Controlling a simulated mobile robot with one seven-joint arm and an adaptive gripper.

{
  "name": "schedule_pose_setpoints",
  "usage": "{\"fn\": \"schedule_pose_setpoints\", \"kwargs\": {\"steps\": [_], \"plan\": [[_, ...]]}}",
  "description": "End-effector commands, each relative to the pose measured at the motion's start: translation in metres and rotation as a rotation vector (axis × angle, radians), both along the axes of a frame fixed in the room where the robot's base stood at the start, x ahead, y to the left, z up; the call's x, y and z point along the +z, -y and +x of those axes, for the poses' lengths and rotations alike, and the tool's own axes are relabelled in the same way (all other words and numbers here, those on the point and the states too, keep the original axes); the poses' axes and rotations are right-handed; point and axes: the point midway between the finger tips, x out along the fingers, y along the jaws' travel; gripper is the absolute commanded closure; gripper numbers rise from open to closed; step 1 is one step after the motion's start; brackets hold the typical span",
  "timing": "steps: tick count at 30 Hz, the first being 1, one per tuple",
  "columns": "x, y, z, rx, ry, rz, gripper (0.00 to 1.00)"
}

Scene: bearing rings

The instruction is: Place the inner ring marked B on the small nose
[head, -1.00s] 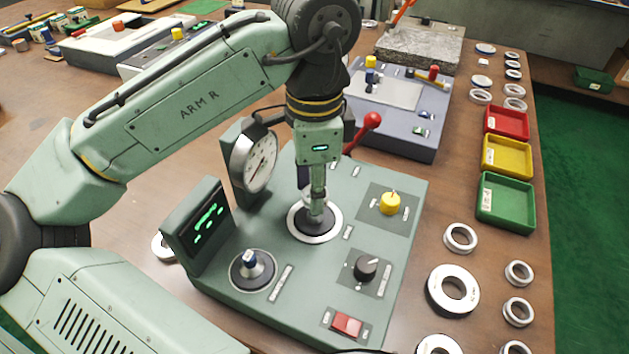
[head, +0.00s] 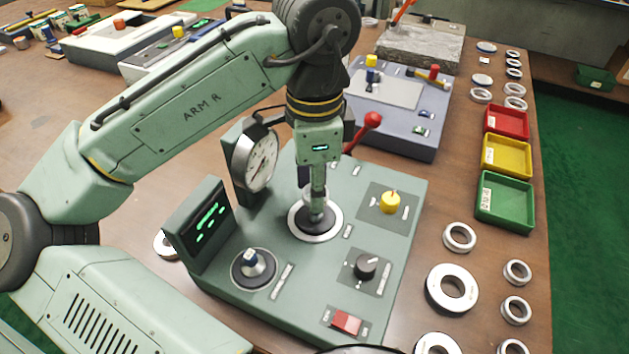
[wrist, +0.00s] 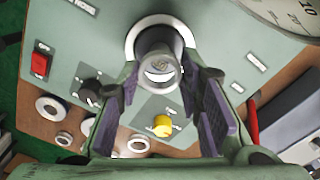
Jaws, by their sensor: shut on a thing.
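My gripper (head: 317,212) points down over the middle of the green test machine (head: 330,270). In the wrist view its purple-padded fingers (wrist: 162,80) are shut on a small pale metal ring (wrist: 163,76). The ring is at the dark central nose (wrist: 157,42), which stands in a white flange (wrist: 132,37); the flange also shows in the head view (head: 315,236). I cannot tell whether the ring is around the nose or just above it. No letter B is readable.
A dial gauge (head: 256,160) and a screen (head: 200,220) stand left of my gripper. A red-knobbed lever (head: 372,120) is behind it; a yellow knob (head: 390,202) is to the right. Several loose rings, including a large one (head: 432,290), and colored trays lie along the right.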

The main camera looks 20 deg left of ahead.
Motion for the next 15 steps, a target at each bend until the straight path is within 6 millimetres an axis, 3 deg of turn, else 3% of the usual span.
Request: {"fn": "schedule_pose_setpoints", "kwargs": {"steps": [15], "plan": [[-0.0054, -0.0001, -0.0001, 0.0, 0.0, 0.0, 0.95]]}}
